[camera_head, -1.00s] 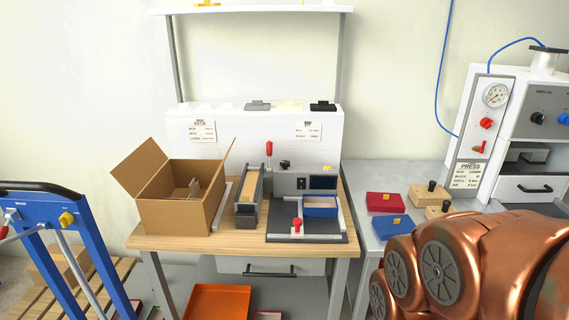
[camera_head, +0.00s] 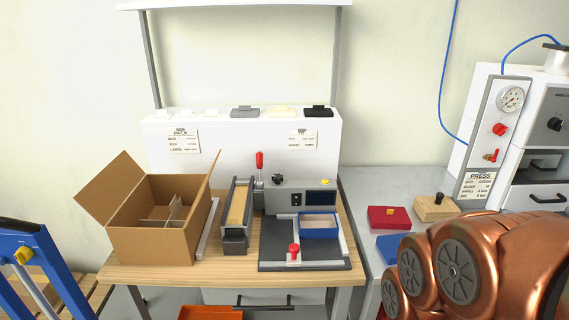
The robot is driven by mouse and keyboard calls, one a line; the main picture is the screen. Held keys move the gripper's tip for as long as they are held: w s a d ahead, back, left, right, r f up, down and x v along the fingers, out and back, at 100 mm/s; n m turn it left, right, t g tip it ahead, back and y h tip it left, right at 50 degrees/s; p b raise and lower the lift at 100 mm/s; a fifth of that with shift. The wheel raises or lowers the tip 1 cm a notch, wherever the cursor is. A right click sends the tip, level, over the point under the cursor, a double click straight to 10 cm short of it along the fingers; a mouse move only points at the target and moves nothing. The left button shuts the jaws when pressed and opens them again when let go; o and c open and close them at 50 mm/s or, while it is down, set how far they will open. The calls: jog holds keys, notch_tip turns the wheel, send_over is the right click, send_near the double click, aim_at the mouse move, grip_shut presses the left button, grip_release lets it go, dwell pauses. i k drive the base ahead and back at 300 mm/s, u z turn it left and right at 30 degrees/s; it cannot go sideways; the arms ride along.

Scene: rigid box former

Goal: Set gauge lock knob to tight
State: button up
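A red knob (camera_head: 293,250) stands on a pale slide on the dark base plate (camera_head: 330,256) of the bench fixture. A blue tray-like box (camera_head: 319,225) sits behind it to the right, against pale rails. A black knob (camera_head: 278,179) sits on top of the grey unit (camera_head: 262,199) behind. No label shows which knob is the gauge lock, and no tight mark is readable. My copper arm fills the lower right corner. My gripper is not in view.
An open cardboard box (camera_head: 150,241) and a roller-like unit (camera_head: 237,213) with a red-tipped lever (camera_head: 259,160) stand left of the fixture. At right are a red block (camera_head: 388,217), a wooden block (camera_head: 434,208) and a press with a dial (camera_head: 511,98).

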aim_at(277, 179)
jog(key=u, duration=0.45)
jog(key=i, duration=0.95)
jog(key=u, duration=0.65)
